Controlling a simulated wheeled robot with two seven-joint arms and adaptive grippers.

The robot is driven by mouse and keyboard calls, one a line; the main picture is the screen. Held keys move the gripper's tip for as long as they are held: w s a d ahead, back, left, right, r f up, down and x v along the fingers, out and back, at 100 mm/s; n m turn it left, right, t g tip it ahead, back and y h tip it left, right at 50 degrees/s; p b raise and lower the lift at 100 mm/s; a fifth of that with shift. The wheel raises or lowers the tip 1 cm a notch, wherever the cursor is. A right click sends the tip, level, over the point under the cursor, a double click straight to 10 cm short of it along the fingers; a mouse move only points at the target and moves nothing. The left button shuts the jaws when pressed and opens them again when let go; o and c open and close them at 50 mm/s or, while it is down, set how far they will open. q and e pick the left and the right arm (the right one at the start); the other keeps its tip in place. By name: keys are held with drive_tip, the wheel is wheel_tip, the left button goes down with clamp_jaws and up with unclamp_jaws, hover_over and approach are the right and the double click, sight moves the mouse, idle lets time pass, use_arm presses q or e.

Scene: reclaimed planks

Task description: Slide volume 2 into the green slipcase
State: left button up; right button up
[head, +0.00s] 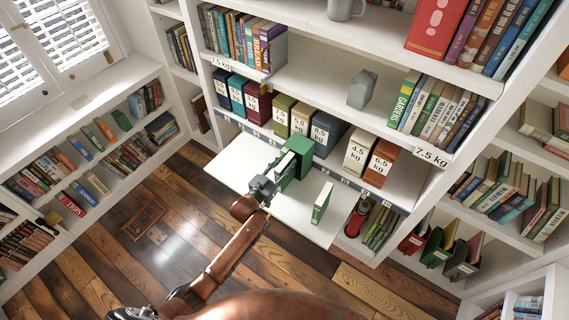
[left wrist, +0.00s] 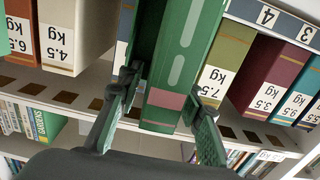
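A green book (left wrist: 168,110) with a pink band on its spine is between the fingers of my left gripper (left wrist: 162,105), which looks shut on it. Its volume number is not readable. In the head view, my left gripper (head: 272,181) is at the near side of the green slipcase (head: 302,152). The held book (head: 286,169) appears partly inside the slipcase; how deep is unclear. The slipcase stands on a white pull-out board (head: 245,160). Another slim green book (head: 322,203) stands upright on the board, right of the slipcase. My right gripper is not in view.
Behind the board is a shelf with weight-labelled coloured boxes, including an olive one (head: 282,115), a cream one (head: 358,150) and an orange one (head: 381,163). A grey stone block (head: 362,90) sits on the shelf above. The board's left part is bare.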

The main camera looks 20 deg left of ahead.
use_arm(q)
drive_tip(key=shift+o, duration=0.5)
drive_tip(key=shift+f, duration=0.15)
drive_tip(key=shift+s+a, duration=0.1)
drive_tip(key=shift+s, duration=0.1)
drive_tip(key=v, duration=1.1)
drive_tip(key=shift+s, duration=0.3)
drive_tip(key=shift+c, duration=0.3)
